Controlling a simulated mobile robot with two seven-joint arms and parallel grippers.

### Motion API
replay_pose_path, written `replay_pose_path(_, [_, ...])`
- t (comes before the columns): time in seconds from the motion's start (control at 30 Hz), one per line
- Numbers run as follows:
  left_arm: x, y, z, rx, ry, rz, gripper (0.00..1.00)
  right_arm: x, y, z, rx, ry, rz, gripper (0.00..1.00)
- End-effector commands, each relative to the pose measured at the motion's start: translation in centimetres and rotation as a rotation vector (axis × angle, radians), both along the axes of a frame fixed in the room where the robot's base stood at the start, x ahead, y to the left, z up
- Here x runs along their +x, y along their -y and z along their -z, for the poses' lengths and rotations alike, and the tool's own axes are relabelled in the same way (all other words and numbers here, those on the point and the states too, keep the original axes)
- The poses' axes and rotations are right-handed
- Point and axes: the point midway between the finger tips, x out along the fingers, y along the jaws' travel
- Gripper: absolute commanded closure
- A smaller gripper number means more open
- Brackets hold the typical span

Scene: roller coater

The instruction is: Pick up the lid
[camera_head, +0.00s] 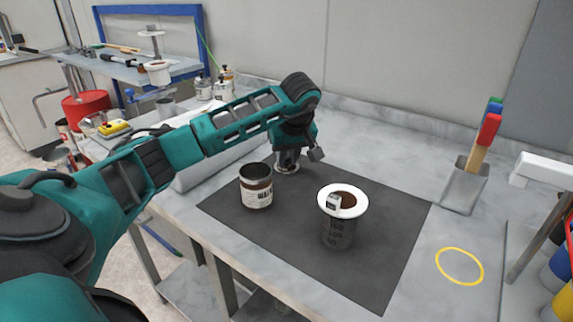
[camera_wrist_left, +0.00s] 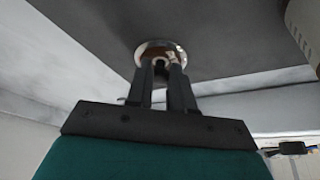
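The lid (camera_head: 288,168) is a small round metal disc at the far edge of the dark mat, behind an open can (camera_head: 256,187) with a label. My left gripper (camera_head: 290,157) points down right over it. In the left wrist view the shiny lid (camera_wrist_left: 160,48) lies just beyond my fingertips (camera_wrist_left: 161,70). A small dark knob at its centre shows between the two fingers, with a narrow gap. Whether the fingers press on the knob cannot be told. My right gripper is not in view.
A dark cup with a white rim (camera_head: 337,228) stands on the mat (camera_head: 385,290). A metal holder with brushes (camera_head: 464,188) stands at the right. A yellow ring (camera_head: 459,265) marks clear tabletop. A blue-framed rack (camera_head: 130,70) is at the back left.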

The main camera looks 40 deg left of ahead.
Motion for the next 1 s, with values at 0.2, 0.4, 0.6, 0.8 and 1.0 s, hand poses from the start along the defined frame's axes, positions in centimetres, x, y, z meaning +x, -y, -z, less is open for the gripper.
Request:
replay_pose_path(0.2, [0.0, 0.0, 0.0, 0.000, 0.000, 0.000, 1.00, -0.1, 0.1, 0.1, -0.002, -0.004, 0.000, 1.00])
replay_pose_path(0.4, [0.0, 0.0, 0.0, 0.000, 0.000, 0.000, 1.00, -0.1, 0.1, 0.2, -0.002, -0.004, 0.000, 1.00])
replay_pose_path(0.6, [0.0, 0.0, -0.3, 0.000, 0.001, 0.000, 1.00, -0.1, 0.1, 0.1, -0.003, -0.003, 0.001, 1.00])
replay_pose_path(0.8, [0.1, 0.0, -2.1, 0.000, 0.005, 0.001, 1.00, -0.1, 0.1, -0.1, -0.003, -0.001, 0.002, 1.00])
replay_pose_path(1.0, [0.1, 0.0, -6.3, 0.001, 0.007, 0.000, 1.00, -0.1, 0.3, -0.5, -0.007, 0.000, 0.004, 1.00])
